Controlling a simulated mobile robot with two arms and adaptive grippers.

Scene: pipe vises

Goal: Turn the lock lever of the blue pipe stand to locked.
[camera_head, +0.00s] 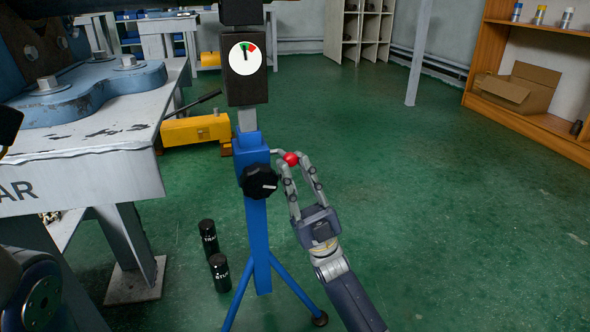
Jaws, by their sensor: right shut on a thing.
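The blue pipe stand (257,225) stands upright on the floor at the centre, on splayed legs. A black knob (258,181) sits on the front of its post. A lock lever with a red ball end (291,159) sticks out from the right side of the post, near its top. My right gripper (289,163) comes from the lower right and is shut on the red ball, one finger on each side. Its fingers hide part of the lever. A black box with a white dial (245,58), marked green and red, is above the post. My left gripper is not in view.
Two black canisters (208,237) stand on the floor left of the stand. A worn grey workbench (100,110) is at the left. A yellow tool (195,130) lies behind. The green floor at the right is free, up to a wooden shelf (480,55).

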